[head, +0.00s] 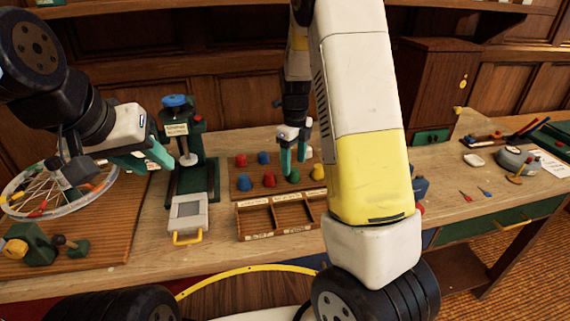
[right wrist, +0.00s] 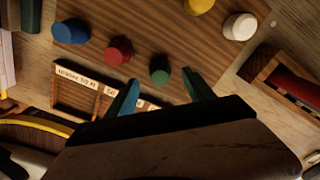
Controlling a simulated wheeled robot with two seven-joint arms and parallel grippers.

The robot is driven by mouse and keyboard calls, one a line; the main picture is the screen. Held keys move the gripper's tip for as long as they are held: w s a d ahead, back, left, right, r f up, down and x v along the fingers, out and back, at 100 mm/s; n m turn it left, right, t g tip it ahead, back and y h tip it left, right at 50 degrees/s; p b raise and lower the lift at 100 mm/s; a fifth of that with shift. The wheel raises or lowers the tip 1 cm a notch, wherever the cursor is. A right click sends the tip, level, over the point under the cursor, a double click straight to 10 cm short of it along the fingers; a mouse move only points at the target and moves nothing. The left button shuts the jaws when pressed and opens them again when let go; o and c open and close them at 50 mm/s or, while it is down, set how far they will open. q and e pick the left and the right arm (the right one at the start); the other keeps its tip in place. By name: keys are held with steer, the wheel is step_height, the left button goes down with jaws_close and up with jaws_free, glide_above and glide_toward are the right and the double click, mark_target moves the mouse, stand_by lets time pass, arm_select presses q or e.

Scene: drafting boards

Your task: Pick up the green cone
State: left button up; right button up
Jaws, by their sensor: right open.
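The green cone (head: 293,176) stands upright in the front row on a brown board. It also shows in the right wrist view (right wrist: 159,70), just beyond and between my fingertips. My right gripper (head: 293,160) points down above the cone, open and empty, with its fingers apart; its fingers also show in the right wrist view (right wrist: 160,84). I see no contact with the cone. My left gripper (head: 160,163) is off to the left, with its teal fingers apart and nothing between them.
A red cone (head: 269,180) and a yellow cone (head: 318,172) flank the green one. A blue cone (head: 243,182) and others stand nearby; a white one (right wrist: 240,26) shows at right. A compartment tray (head: 275,217) lies in front. A green press (head: 192,165) stands at left.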

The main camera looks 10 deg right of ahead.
mark_target(294, 169)
step_height(294, 169, down, 4)
steer(key=shift+s+f, duration=0.1)
steer(key=shift+f, duration=0.15)
steer(key=shift+c, duration=0.4)
jaws_close()
steer(key=shift+r, duration=0.1)
